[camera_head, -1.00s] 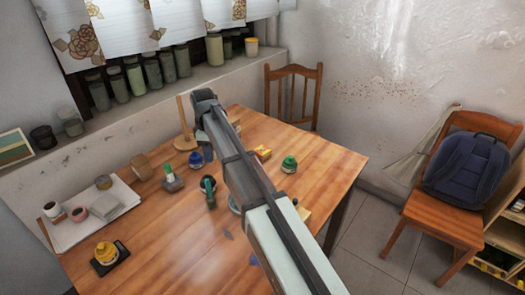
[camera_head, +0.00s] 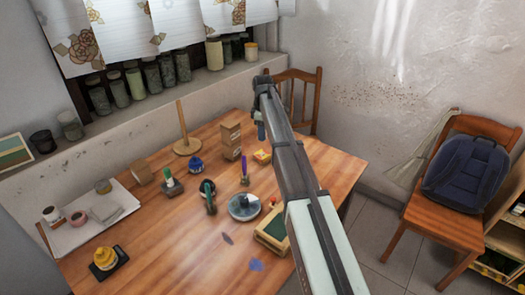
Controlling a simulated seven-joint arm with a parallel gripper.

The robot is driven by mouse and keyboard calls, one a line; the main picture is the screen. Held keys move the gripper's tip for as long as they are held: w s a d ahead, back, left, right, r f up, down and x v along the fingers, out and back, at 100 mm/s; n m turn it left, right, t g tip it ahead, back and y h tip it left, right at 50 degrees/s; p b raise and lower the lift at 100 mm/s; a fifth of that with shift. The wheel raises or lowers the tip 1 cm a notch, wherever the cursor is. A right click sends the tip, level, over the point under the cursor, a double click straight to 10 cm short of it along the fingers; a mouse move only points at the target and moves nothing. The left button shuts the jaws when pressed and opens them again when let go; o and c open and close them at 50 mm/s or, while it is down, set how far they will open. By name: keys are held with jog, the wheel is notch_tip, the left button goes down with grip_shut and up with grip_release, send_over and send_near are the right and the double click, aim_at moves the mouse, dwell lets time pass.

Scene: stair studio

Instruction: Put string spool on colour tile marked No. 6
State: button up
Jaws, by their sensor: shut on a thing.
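My gripper (camera_head: 262,124) is at the far end of my arm, above the back of the wooden table and right of the cardboard box. It is seen from behind and small. A small bluish-grey shape hangs at its jaws, and I cannot tell whether this is the string spool or part of the gripper. A brown roll (camera_head: 145,173) lies at the table's back left; I cannot tell whether it is string. No number 6 is readable. Flat patches, one blue (camera_head: 257,265) and one dark (camera_head: 227,238), lie near the front and could be tiles or marks.
A wooden post on a round base (camera_head: 187,148), a cardboard box (camera_head: 231,141), several small bottles and a round grey dish (camera_head: 243,207) crowd the table's middle. A green-topped box (camera_head: 272,230) lies beside my arm. The front middle is mostly clear.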

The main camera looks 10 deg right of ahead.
aim_at(263, 154)
jog(key=shift+f, duration=4.15)
jog(key=shift+f, duration=0.1)
jog(key=o, duration=1)
jog(key=shift+o, duration=0.2)
notch_tip(263, 154, up, 12)
jog(key=shift+r, duration=0.15)
